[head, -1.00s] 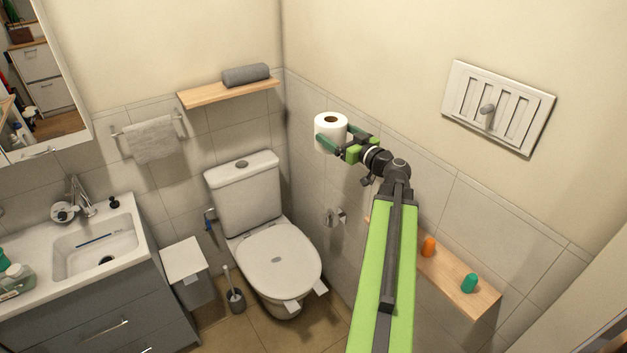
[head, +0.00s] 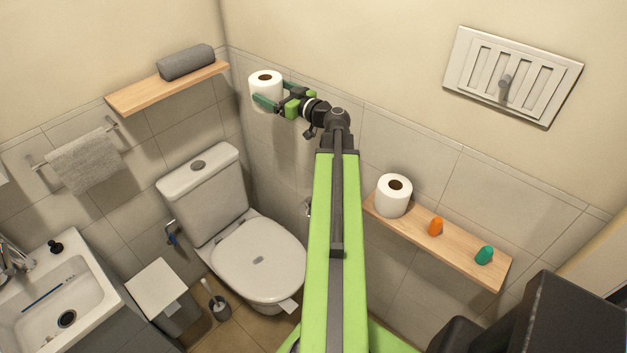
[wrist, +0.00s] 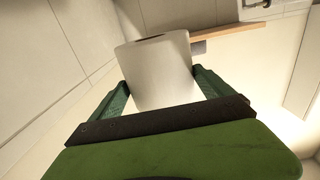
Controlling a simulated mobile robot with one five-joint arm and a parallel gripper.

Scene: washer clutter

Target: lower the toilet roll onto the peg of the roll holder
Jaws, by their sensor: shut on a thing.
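A white toilet roll (head: 264,84) is held upright between the green fingers of my gripper (head: 268,95), high in front of the tiled wall near the back corner. In the wrist view the roll (wrist: 158,72) fills the space between both fingers. Of the roll holder (head: 308,207), only a small metal bit shows low on the right wall, at the left edge of my arm. My arm hides the rest, so its peg is not visible. The held roll is well above it and apart from it.
A second toilet roll (head: 393,196), an orange object (head: 436,226) and a green one (head: 484,255) stand on the right wooden shelf (head: 460,252). The toilet (head: 255,258) stands below, left of my arm. A back shelf (head: 140,97) bears a grey rolled towel (head: 186,62).

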